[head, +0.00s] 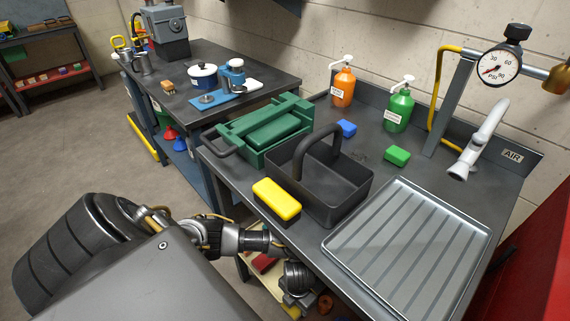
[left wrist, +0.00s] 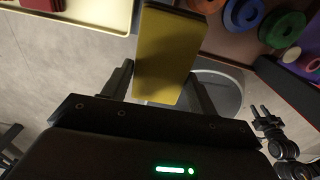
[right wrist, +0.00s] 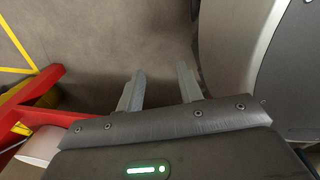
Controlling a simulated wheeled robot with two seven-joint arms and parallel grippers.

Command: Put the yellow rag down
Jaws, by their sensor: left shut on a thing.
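My left gripper (left wrist: 160,95) is shut on the yellow rag (left wrist: 168,55), a flat yellow slab between its fingers in the left wrist view. Floor and low storage show behind it. In the head view an arm reaches down by the bench's front edge; I cannot make out the held rag there. A yellow block (head: 277,199), like a sponge, lies on the bench (head: 225,165) beside the dark caddy (head: 345,205). My right gripper (right wrist: 160,90) is open and empty above the floor.
A cream tray (left wrist: 100,12) with a dark red stack (left wrist: 42,5) shows in the left wrist view. Coloured rings (left wrist: 243,14) lie at its upper right. On the bench are a ribbed drainer (head: 410,250), a green press-like tool (head: 265,130) and soap bottles (head: 397,110).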

